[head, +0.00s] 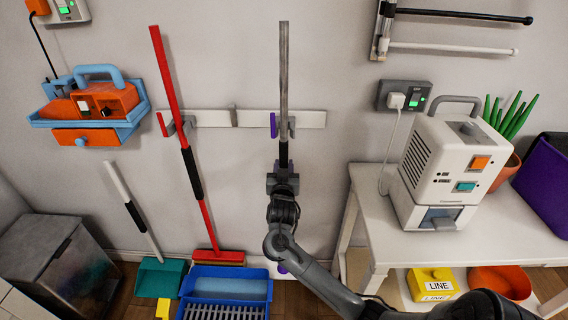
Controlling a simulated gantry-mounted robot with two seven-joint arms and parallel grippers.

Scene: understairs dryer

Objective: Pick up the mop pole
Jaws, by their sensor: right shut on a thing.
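The mop pole (284,80) is a grey, upright pole in front of the wall. It stands at a hook on the right part of the white rail (308,119); I cannot tell whether the hook still holds it. My right gripper (284,168) is shut on the pole's dark grip section, below the rail. My right arm hides most of the pole's lower part and its foot. My left gripper is not in view.
A red broom (165,80) leans at the rail's left hook. A blue bucket (228,285) and teal dustpan (160,278) stand on the floor. A white table (470,245) at right bears a white machine (445,160). A blue-orange caddy (95,105) hangs at left.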

